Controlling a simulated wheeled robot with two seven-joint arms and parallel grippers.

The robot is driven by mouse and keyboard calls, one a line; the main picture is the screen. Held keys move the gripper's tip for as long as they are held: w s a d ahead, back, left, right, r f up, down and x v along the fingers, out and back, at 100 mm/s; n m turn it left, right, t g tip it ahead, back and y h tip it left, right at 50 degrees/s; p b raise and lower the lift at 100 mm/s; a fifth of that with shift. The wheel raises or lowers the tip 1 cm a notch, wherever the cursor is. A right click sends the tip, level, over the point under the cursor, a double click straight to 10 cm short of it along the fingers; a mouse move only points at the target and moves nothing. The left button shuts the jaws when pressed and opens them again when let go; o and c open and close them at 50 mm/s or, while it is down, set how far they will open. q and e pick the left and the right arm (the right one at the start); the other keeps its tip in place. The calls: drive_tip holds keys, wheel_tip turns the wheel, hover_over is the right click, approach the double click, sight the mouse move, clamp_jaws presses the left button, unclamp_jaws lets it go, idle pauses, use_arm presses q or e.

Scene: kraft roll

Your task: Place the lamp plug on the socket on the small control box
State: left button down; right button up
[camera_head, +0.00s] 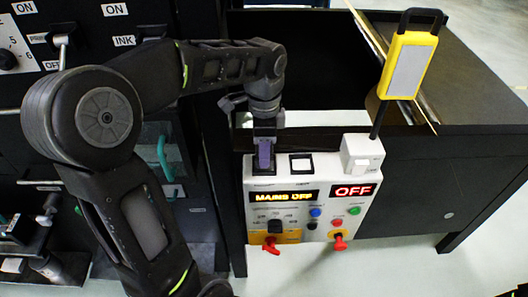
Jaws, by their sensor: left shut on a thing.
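The small control box (312,205) is a pale panel with a "MAINS OFF" display and a red "OFF" sign. My left gripper (264,145) points down at its upper left corner. It is shut on a small purple-grey piece (264,158), apparently the lamp plug, though the fingers hide much of it. The piece is upright over a dark square socket (262,170); I cannot tell whether it touches. A second square fitting (301,163), white with a dark frame, lies just to the right.
A yellow lamp (409,65) stands on a dark stalk above a white block (361,155) at the box's upper right. Red knobs (339,243) stick out at the front. A dark table (460,95) lies behind. Switch panels (60,60) stand at left.

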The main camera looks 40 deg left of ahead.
use_arm(q)
drive_tip(key=shift+f, duration=0.7)
drive_tip(key=shift+f, duration=0.2)
drive_tip(key=c, duration=0.9)
unclamp_jaws()
drive_tip(key=shift+r, duration=0.1)
